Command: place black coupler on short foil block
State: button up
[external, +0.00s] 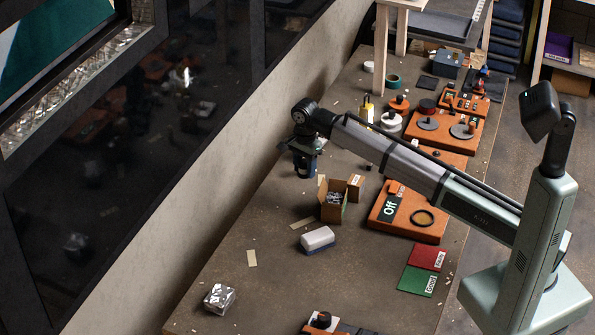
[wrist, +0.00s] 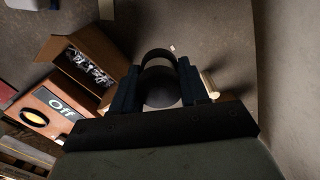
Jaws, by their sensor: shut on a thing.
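The black coupler (wrist: 160,63) is a dark ring-shaped piece between the dark fingers of my gripper (wrist: 157,85) in the wrist view. My gripper is shut on it. In the external view my gripper (external: 305,170) points down near the wall side of the table, behind the open cardboard box. The coupler cannot be made out there. The short foil block (external: 219,298) is a crumpled silver block on the table at the lower left of the external view, well apart from my gripper. I do not see it in the wrist view.
The open cardboard box (external: 333,206) with shiny contents stands between my gripper and the white-and-blue eraser (external: 317,239). An orange panel marked Off (external: 399,221) lies right of the box. Green (external: 416,281) and red (external: 425,256) cards lie nearby. Table around the foil block is mostly clear.

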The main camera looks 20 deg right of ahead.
jog(key=s+a+n, duration=0.3)
jog(key=s+a, duration=1.2)
jog(key=a, duration=0.3)
notch_tip(320, 180, up, 3)
jog(key=n, duration=0.4)
send_over(219, 294)
notch_tip(219, 294, down, 9)
jog(key=shift+r, duration=0.1)
jog(key=o, duration=1)
jog(key=shift+o, duration=0.2)
notch_tip(219, 294, up, 12)
